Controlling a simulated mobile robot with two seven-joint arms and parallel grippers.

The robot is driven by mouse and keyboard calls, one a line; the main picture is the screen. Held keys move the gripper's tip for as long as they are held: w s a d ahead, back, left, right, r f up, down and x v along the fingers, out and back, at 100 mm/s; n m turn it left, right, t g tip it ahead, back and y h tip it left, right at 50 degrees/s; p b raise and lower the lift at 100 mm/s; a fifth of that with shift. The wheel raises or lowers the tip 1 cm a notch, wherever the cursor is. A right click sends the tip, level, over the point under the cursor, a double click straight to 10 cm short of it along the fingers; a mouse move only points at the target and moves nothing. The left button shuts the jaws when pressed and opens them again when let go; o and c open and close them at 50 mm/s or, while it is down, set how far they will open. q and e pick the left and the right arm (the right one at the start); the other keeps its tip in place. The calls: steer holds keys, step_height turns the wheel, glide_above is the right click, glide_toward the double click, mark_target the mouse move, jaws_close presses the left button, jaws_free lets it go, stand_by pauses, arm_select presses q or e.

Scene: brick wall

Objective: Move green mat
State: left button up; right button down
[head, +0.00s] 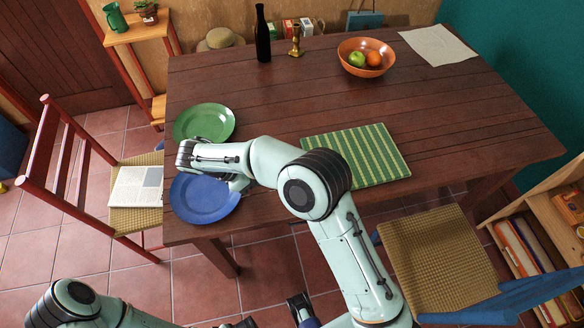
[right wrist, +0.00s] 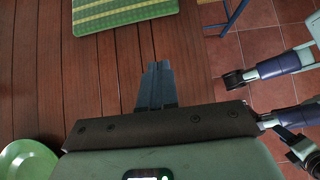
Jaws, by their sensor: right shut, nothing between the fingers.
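The green striped mat (head: 362,155) lies flat on the brown wooden table, right of my right forearm. Its near-left part is close to my elbow, which overlaps it in the head view. In the right wrist view the mat (right wrist: 120,12) shows at the top edge, apart from the fingers. My right gripper (right wrist: 157,70) is shut and empty above the tabletop, pointing toward the mat. In the head view my forearm mostly hides this gripper.
A green plate (head: 204,122) and a blue plate (head: 203,204) lie at the table's left end. A fruit bowl (head: 366,57), dark bottle (head: 262,36), brass candlestick (head: 296,42) and paper sheet (head: 437,45) stand or lie along the back. Chairs flank the table. The tabletop's right side is clear.

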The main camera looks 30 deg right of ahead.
steer(key=shift+d+f, duration=0.2)
steer(key=shift+d, duration=0.05)
steer(key=x, duration=0.6)
steer(key=b+x, duration=0.1)
steer(key=x, duration=0.2)
steer(key=shift+s+d+f, duration=0.25)
steer(key=shift+s, duration=0.1)
steer(key=shift+s+d+r, duration=0.1)
steer(key=shift+s+d, duration=0.05)
steer(key=shift+d, duration=0.45)
steer(key=shift+s+d+r, duration=0.1)
steer(key=shift+d, duration=0.5)
steer(key=shift+s+d, duration=0.1)
steer(key=shift+d, duration=0.5)
